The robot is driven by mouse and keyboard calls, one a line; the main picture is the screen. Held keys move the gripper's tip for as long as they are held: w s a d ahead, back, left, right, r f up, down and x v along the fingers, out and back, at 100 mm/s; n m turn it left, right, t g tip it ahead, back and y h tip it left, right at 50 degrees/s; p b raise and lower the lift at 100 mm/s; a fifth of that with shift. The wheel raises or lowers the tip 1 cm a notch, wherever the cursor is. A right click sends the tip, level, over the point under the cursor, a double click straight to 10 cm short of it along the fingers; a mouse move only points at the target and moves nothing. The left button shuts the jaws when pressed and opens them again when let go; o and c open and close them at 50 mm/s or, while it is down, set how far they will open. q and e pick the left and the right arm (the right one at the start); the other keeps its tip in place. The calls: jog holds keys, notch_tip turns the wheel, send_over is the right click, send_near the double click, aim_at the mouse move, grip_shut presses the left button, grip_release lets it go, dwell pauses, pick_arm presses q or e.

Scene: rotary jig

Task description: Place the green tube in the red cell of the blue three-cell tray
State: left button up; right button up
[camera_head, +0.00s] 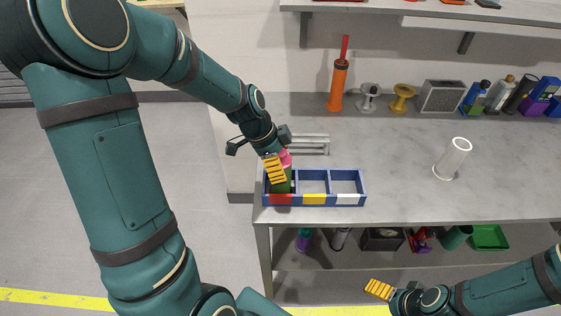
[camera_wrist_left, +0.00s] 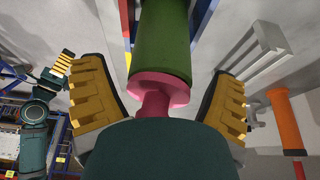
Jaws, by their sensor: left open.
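The blue three-cell tray (camera_head: 331,199) sits at the table's front left corner, with red, yellow and white labels on its front. The green tube (camera_head: 281,185), with a pink end, stands in the left cell, the one with the red label. My left gripper (camera_head: 274,170) is at that cell, around the tube's pink end. In the left wrist view the green tube (camera_wrist_left: 162,45) lies between the spread yellow fingers, with gaps on both sides. The tube's lower end is hidden. My right gripper (camera_head: 380,289) is in front of the table at lower right; its opening is unclear.
A clear cylinder (camera_head: 452,159) stands on the right of the table. An orange bottle (camera_head: 338,84), spools, a grey box (camera_head: 440,96) and several bottles line the back. A grey rack (camera_head: 310,143) is behind the tray. The table's middle is clear.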

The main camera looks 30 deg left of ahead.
pick_arm(q)
jog(key=shift+r, duration=0.1)
jog(key=shift+r, duration=0.25)
jog(key=p+v, duration=0.2)
jog(key=v, duration=0.9)
jog(key=shift+r, duration=0.3)
jog(key=shift+s+a, duration=0.1)
jog(key=shift+s, duration=0.05)
